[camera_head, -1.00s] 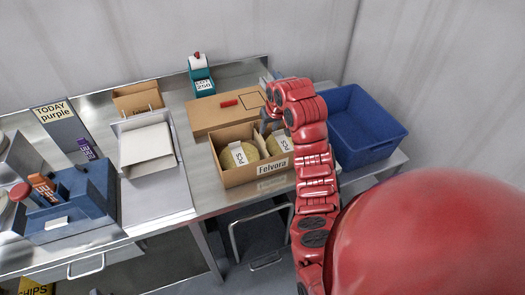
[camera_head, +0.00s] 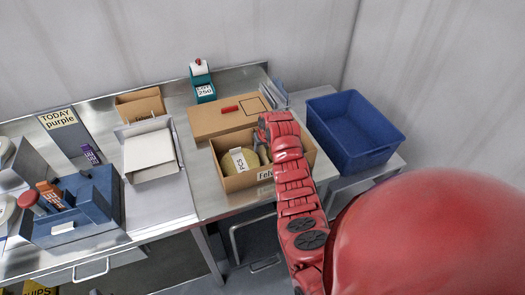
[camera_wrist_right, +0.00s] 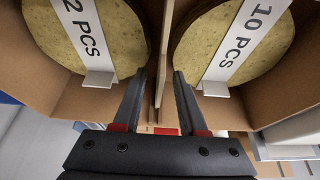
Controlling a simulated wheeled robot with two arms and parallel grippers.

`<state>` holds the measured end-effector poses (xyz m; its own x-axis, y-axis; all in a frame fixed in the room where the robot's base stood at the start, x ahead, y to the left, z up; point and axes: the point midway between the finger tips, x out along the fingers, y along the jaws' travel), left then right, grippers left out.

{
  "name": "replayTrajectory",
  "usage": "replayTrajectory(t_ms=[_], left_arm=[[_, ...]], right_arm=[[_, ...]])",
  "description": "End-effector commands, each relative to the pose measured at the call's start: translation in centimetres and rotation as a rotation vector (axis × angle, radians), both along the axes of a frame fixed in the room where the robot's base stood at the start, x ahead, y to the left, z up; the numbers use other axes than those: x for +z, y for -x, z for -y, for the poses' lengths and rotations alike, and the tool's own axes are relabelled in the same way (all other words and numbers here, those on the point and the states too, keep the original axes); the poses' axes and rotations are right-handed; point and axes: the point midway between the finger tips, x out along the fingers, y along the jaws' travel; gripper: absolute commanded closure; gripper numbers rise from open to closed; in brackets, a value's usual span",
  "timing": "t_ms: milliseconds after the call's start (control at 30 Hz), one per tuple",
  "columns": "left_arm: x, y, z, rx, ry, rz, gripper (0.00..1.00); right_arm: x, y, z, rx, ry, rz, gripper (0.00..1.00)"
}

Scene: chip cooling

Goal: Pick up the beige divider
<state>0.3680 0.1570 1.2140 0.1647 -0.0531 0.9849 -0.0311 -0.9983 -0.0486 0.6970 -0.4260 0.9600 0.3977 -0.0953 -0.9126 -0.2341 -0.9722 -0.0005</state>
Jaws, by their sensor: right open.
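The beige divider (camera_wrist_right: 158,90) stands upright as a thin panel in the open cardboard box (camera_head: 236,183), between two round chip stacks. In the right wrist view, the stack with the "2 PCS" band (camera_wrist_right: 118,35) is on its left and the stack with the "10 PCS" band (camera_wrist_right: 268,55) on its right. My right gripper (camera_wrist_right: 160,74) is open, with one finger on each side of the divider and a gap visible. In the head view my right gripper (camera_head: 262,143) reaches down into the box, and my arm hides the divider and the right stack. My left gripper is out of view.
A flat closed carton (camera_head: 215,122) lies behind the box. A blue bin (camera_head: 355,130) stands to the right. A white tray (camera_head: 150,152) and a blue holder with markers (camera_head: 85,205) are to the left. A teal label dispenser (camera_head: 203,88) stands at the back.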

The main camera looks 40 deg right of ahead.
Motion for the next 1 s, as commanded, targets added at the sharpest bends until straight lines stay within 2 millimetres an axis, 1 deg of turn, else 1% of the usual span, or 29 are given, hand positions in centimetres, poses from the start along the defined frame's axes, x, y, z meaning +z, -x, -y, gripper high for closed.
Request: replayTrajectory(t_ms=[33, 200, 500, 567, 600, 733, 767, 1000], left_arm=[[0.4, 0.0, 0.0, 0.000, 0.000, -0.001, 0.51], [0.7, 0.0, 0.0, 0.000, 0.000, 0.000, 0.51], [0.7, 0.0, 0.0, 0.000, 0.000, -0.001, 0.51], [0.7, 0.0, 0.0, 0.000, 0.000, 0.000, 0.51], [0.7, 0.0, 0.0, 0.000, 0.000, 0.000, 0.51], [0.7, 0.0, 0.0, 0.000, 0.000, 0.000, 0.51], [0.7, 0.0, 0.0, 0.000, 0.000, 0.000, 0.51], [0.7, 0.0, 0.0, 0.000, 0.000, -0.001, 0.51]], right_arm=[[-0.3, -0.1, 0.0, -0.001, -0.004, -0.004, 0.58], [-1.2, -0.5, 0.1, -0.001, -0.001, -0.001, 0.58], [-1.5, -0.6, 0.2, 0.001, 0.001, -0.001, 0.58], [-1.5, -0.6, 0.2, 0.001, 0.001, -0.001, 0.68], [-1.5, -0.6, 0.2, 0.001, 0.001, -0.001, 0.75], [-1.5, -0.6, 0.2, 0.000, 0.001, -0.001, 0.98], [-1.5, -0.6, 0.2, 0.001, 0.001, -0.001, 1.00], [-1.5, -0.6, 0.2, 0.000, 0.001, 0.000, 1.00]])
